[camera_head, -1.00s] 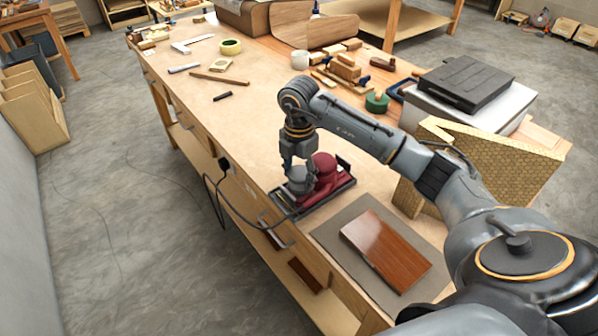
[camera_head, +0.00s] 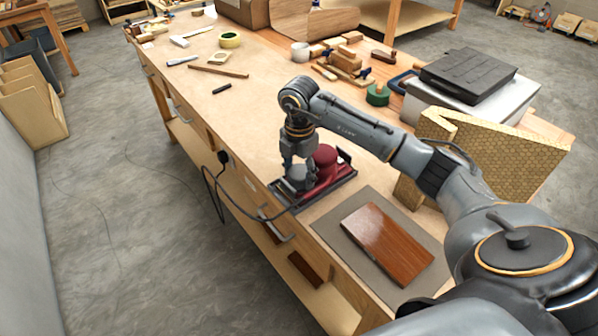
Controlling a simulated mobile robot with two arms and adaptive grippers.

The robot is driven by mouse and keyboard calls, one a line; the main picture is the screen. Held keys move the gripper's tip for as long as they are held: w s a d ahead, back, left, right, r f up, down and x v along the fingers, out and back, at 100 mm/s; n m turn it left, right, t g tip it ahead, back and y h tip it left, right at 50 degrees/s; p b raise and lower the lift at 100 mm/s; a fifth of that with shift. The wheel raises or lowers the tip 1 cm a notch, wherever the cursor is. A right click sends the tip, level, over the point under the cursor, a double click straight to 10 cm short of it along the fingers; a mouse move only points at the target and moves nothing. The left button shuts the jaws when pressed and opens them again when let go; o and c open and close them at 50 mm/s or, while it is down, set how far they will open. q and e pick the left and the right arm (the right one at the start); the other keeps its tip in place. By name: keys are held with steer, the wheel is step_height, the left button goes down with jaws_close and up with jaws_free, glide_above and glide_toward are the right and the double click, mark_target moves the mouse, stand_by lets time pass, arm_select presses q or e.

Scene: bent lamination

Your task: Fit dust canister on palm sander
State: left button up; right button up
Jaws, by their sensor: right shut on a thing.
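The palm sander (camera_head: 327,170) is dark red and sits in a dark tray (camera_head: 343,184) near the front edge of the workbench. The dust canister (camera_head: 298,178) is grey and stands right beside the sander's left side. My right gripper (camera_head: 298,170) points down and is shut on the canister. The canister touches or nearly touches the sander; the joint between them is hidden by the fingers. A dark cord (camera_head: 225,202) hangs from the tray area over the bench edge. My left gripper is not in view.
A grey mat (camera_head: 330,226) with a reddish-brown board (camera_head: 388,243) lies right of the tray. A black case (camera_head: 468,78) on a pale box and a patterned angled panel (camera_head: 500,160) stand behind my arm. The bench's middle (camera_head: 245,115) is mostly clear.

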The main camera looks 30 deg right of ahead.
steer(key=shift+f, duration=0.3)
stand_by(0.6)
stand_by(0.4)
steer(key=o, duration=1.3)
steer(key=shift+r, duration=0.1)
steer(key=shift+r+p, duration=2.55)
steer(key=shift+r, duration=0.95)
steer(key=shift+f, duration=0.1)
